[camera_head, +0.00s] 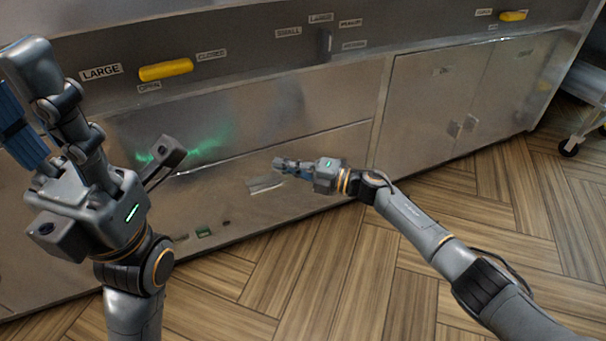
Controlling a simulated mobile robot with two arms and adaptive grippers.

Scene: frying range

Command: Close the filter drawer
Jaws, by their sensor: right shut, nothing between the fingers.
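The filter drawer front (325,153) is a broad metal panel low on the fryer, below a long seam, and it looks about flush with the cabinet face. Its pale handle or recess (265,184) shows just left of my right gripper. My right gripper (280,164) is shut and empty, with its fingertips at the drawer front near that handle. I cannot tell whether they touch it.
A yellow handle (166,70) sits by LARGE, OPEN and CLOSED labels above; another yellow handle (513,16) is at upper right. Cabinet doors (425,100) stand right of the drawer. A wheeled cart (585,110) is at the far right. The wooden floor (420,185) in front is clear.

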